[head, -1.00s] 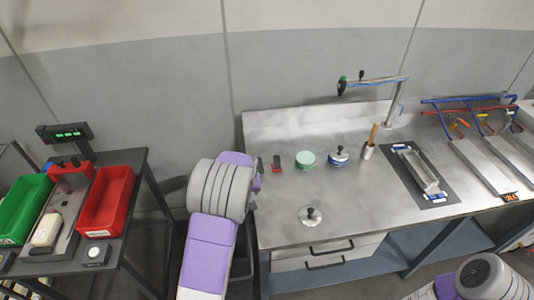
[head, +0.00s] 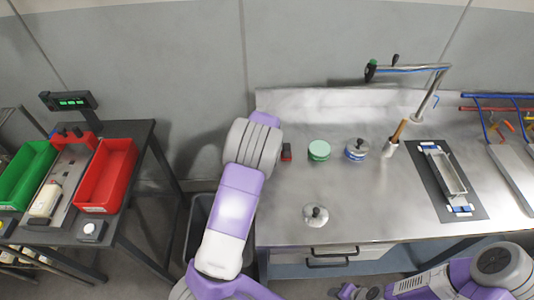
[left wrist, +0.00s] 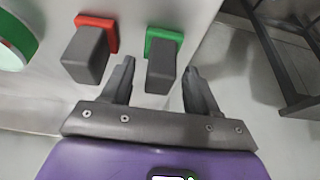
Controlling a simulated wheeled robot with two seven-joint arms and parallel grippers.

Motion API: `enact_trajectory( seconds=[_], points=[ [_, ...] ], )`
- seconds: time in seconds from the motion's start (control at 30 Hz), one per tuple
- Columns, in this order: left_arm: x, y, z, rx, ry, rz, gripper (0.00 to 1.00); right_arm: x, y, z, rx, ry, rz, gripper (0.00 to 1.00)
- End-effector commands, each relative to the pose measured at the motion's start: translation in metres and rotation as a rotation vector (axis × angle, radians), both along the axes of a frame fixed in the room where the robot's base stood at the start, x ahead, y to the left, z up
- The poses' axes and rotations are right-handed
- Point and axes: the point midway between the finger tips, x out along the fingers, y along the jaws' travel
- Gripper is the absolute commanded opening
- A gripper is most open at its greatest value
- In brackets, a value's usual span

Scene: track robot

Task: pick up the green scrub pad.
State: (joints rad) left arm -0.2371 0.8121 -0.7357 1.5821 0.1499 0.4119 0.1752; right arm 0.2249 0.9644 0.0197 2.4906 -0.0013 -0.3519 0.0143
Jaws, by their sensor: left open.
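The green scrub pad (left wrist: 163,38) shows in the left wrist view as a green layer with a dark grey block-shaped grip on it. It lies on the steel counter near its edge. My left gripper (left wrist: 160,76) is open, with its fingers on either side of the grey grip and no clear contact. A similar red pad (left wrist: 97,20) with a grey grip lies to its left; it also shows in the head view (head: 286,152). In the head view my left arm hides the green pad and the left gripper's fingers. My right gripper (head: 355,291) is partly visible at the bottom edge.
A round green-topped tin (head: 319,150), a blue-and-white container (head: 356,149) and a handled cup (head: 391,147) stand farther right on the counter. A round lid (head: 315,215) lies nearer the front. Red (head: 107,175) and green (head: 25,175) bins stand on the left table.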

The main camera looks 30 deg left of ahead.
Motion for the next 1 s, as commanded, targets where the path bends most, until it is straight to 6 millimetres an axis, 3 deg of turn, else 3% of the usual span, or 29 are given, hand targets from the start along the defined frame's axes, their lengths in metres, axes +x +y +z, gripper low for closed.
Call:
enact_trajectory(
  seconds=[0.27,0.63,0.87,1.0],
  points=[
    [0.002,0.001,-0.004,0.000,-0.001,-0.001,0.60,0.000,0.000,0.000,0.000,0.000,0.000,0.43],
    [0.002,0.001,-0.004,-0.001,0.000,0.000,0.06,0.000,0.000,0.000,0.000,0.000,0.000,0.43],
    [0.002,0.001,-0.003,0.000,-0.001,0.000,0.04,0.000,0.000,0.000,0.000,0.000,0.000,0.43],
    [0.002,0.001,0.010,0.000,-0.004,-0.001,0.04,0.000,0.000,0.002,0.000,0.000,0.000,0.43]
  ],
)
